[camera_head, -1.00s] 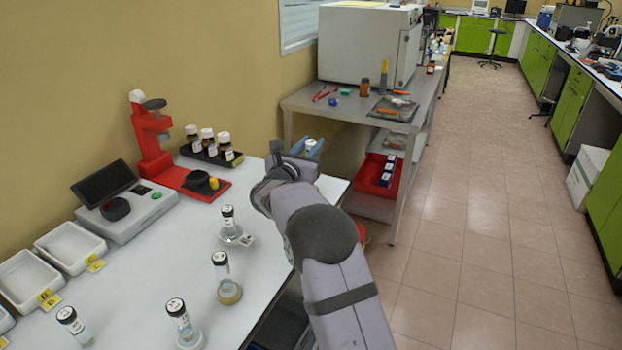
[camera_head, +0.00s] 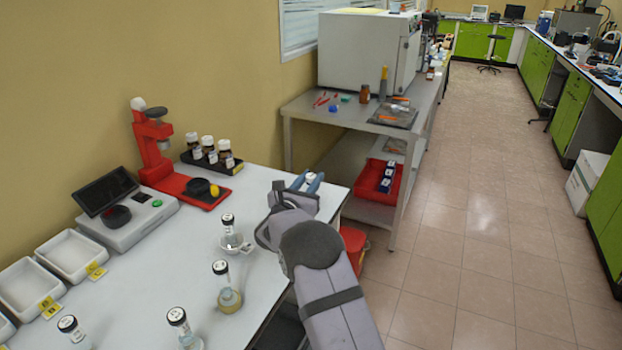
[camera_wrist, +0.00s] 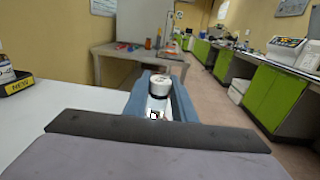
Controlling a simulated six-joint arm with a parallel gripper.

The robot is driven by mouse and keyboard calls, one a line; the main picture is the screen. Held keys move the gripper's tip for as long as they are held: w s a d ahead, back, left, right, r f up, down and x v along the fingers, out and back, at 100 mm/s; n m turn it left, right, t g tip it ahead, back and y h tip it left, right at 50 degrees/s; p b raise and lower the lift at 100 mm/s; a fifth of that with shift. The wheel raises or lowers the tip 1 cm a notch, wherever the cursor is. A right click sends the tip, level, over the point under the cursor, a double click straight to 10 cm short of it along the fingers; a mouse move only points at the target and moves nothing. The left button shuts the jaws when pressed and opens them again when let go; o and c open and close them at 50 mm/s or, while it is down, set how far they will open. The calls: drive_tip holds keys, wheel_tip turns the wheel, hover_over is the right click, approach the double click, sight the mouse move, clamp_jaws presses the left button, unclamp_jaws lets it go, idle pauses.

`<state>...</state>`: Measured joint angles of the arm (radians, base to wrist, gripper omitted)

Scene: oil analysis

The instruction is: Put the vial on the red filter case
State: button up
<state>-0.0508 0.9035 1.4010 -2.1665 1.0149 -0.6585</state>
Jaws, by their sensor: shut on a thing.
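My gripper (camera_wrist: 157,100) has blue fingers and is shut on a vial (camera_wrist: 159,84) with a white-topped dark cap, held upright between them. In the head view my gripper (camera_head: 308,182) is above the right edge of the white table; my own arm hides much of it, and the held vial is hard to make out there. A red open case (camera_head: 405,196) with small blue-and-white boxes stands on the metal bench's lower shelf, beyond and right of my gripper. Another red object (camera_head: 352,240) shows partly behind my arm, below the table edge. I cannot tell which is the filter case.
Several capped vials, one here (camera_head: 229,294), stand on the white table (camera_head: 185,262). A red stand (camera_head: 158,160), a dark rack (camera_head: 209,163) of brown bottles and white trays (camera_head: 70,255) are at left. The metal bench (camera_head: 340,110) is ahead; the aisle floor is clear.

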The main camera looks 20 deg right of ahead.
sight(309, 181)
drive_tip(key=shift+f+b, duration=0.15)
drive_tip(key=shift+b, duration=0.15)
drive_tip(key=o, duration=1)
drive_tip(key=shift+r+p, duration=0.3)
drive_tip(key=shift+p, duration=0.1)
drive_tip(key=shift+b+v, duration=1)
drive_tip(key=shift+v, duration=2.8)
drive_tip(key=shift+f, duration=0.1)
